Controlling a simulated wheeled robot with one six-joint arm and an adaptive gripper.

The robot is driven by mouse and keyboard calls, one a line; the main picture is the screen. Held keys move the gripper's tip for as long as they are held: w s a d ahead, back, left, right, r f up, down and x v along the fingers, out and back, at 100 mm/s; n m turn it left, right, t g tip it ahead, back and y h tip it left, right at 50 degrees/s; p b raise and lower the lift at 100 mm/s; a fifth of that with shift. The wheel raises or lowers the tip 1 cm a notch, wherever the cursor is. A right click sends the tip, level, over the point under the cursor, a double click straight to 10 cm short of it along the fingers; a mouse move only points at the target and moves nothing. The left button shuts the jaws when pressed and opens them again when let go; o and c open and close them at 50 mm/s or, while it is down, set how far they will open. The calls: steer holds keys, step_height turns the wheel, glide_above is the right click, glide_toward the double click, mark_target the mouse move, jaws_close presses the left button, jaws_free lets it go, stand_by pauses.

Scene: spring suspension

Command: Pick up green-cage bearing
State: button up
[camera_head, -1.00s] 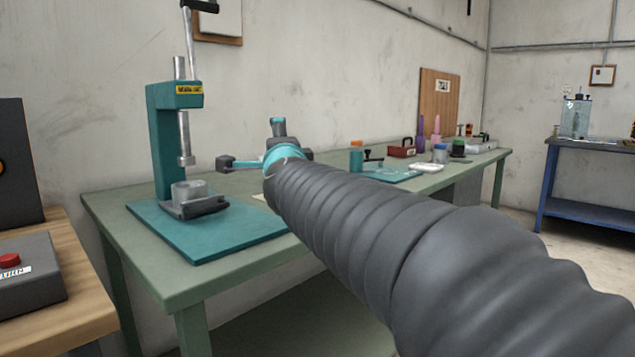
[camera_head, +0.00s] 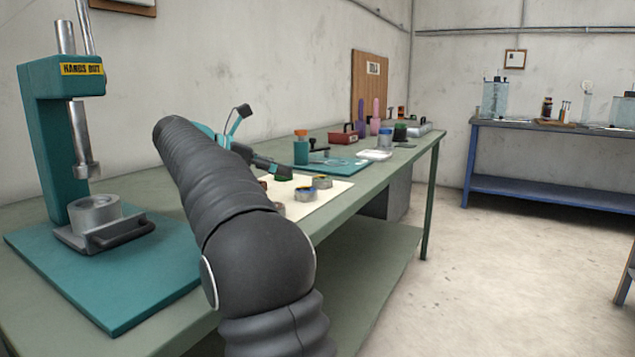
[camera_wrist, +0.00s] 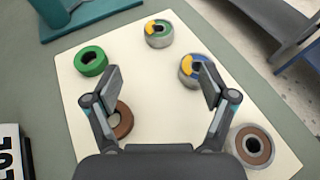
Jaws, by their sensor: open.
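In the wrist view, a grey metal ring with a green and yellow inner part, the green-cage bearing (camera_wrist: 158,43), lies flat near the far edge of the cream mat (camera_wrist: 150,95). My gripper (camera_wrist: 161,82) is open and empty above the mat, with the bearing beyond its fingertips, between them from left to right. A similar bearing with a blue and yellow inner part (camera_wrist: 186,80) lies by the right fingertip. A plain green ring (camera_wrist: 83,67) lies beyond the left finger. In the head view, my gripper (camera_head: 272,167) is over the mat (camera_head: 336,190), partly behind my arm.
A brown ring (camera_wrist: 123,127) is partly hidden by the left finger, and a grey ring with a brown inner part (camera_wrist: 238,145) lies right of the right finger. A teal press (camera_head: 40,130) stands left on the green bench (camera_head: 395,170). A teal board (camera_head: 345,165) lies beyond the mat.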

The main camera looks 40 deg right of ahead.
mark_target(322, 178)
steer(key=x, duration=1.2)
steer(key=shift+w+d, duration=0.1)
steer(key=shift+d, duration=0.3)
steer(key=c, duration=1.4)
